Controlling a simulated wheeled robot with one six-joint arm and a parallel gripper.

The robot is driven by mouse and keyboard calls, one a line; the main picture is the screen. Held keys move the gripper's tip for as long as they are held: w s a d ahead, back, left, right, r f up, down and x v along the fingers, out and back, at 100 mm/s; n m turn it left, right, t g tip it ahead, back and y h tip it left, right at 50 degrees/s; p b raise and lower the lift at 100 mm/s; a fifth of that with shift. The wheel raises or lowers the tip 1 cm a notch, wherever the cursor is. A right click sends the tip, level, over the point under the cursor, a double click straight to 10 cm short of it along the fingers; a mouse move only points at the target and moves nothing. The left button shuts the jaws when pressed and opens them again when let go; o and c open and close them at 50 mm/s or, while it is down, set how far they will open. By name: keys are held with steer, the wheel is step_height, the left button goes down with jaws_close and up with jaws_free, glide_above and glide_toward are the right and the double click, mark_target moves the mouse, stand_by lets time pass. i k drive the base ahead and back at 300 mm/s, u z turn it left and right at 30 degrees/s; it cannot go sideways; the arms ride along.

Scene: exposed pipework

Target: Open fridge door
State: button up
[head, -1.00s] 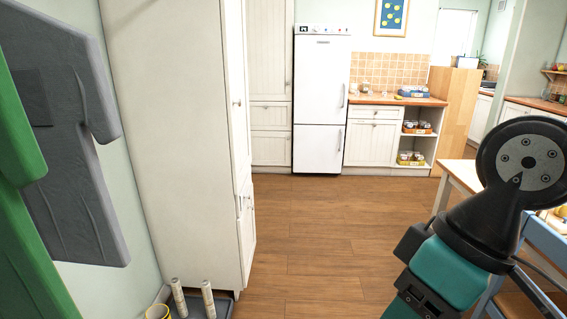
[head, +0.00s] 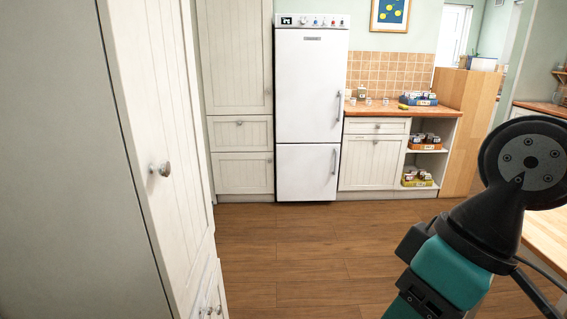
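The white fridge (head: 310,110) stands against the back wall in the head view. It has a tall upper door (head: 308,85) and a shorter lower door (head: 306,172), and both look shut. A vertical handle (head: 338,106) is on the right side of the upper door, and a smaller handle (head: 333,161) is on the lower door. A control panel (head: 312,21) runs along the top. Part of my arm shows at the right, well short of the fridge. My gripper is out of the picture.
A tall white cupboard (head: 160,110) with a round knob is close on the left. Cream cabinets (head: 240,140) flank the fridge. A counter (head: 400,110) with boxes and jars is to its right. A wooden table (head: 548,225) is at the right. The wooden floor (head: 300,250) ahead is clear.

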mark_target(311, 65)
steer(key=z, duration=0.1)
steer(key=i, duration=4.65)
steer(key=z, duration=0.05)
